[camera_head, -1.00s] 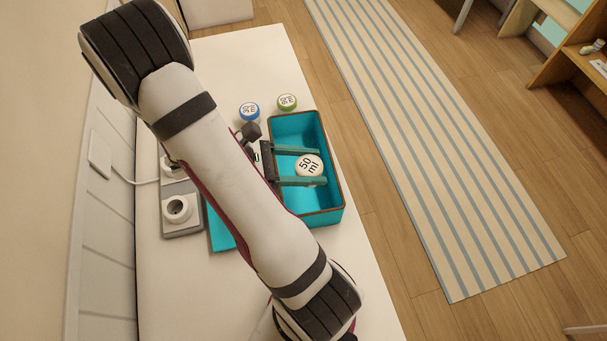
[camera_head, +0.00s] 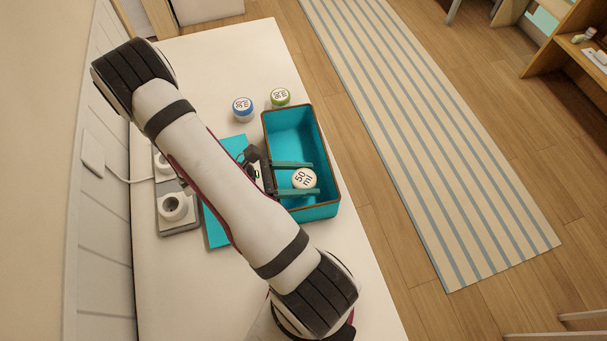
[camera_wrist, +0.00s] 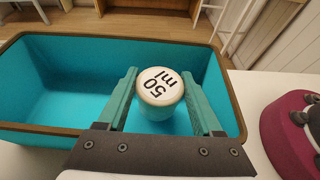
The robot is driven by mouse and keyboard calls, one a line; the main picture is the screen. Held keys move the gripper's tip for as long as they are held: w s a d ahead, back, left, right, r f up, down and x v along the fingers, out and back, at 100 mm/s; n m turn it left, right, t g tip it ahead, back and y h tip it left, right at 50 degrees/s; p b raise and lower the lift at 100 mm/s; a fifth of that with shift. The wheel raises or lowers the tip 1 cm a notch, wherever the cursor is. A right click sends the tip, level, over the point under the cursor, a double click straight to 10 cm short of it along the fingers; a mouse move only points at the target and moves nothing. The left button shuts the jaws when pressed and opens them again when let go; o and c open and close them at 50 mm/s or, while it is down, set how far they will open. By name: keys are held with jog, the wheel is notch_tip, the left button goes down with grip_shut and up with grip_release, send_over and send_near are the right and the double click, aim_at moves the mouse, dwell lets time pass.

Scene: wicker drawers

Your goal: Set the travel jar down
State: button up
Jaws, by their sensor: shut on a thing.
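The travel jar (camera_head: 304,179) has a round white lid marked 50 ml. In the wrist view its teal body shows under the lid (camera_wrist: 160,86). My gripper (camera_head: 316,178) is shut on it, with one green finger on each side. The jar is upright over the near end of a teal box with a brown rim (camera_head: 288,130). In the wrist view the jar is within the box outline (camera_wrist: 55,85). I cannot tell whether the jar's base touches the box floor.
A blue-lidded jar (camera_head: 242,108) and a green-lidded jar (camera_head: 280,97) stand on the white top beyond the box. A power socket block (camera_head: 175,207) and a flat teal panel (camera_head: 217,228) lie left of the box. The far part of the box is empty.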

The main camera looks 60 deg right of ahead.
jog(key=o, duration=1.4)
jog(key=shift+f, duration=0.1)
jog(key=r+v, duration=0.1)
jog(key=v, duration=1.2)
jog(key=s+a+r+m+t+y, duration=0.4)
jog(key=a+r+m+t+y, duration=0.1)
jog(key=a, duration=0.4)
jog(key=s+a+r+m+t+y, duration=0.5)
jog(key=a+r+m, duration=0.1)
jog(key=a+m, duration=0.2)
jog(key=shift+s+a+r+m+y, duration=0.2)
jog(key=shift+a+r+m+y, duration=0.15)
jog(key=shift+a, duration=0.15)
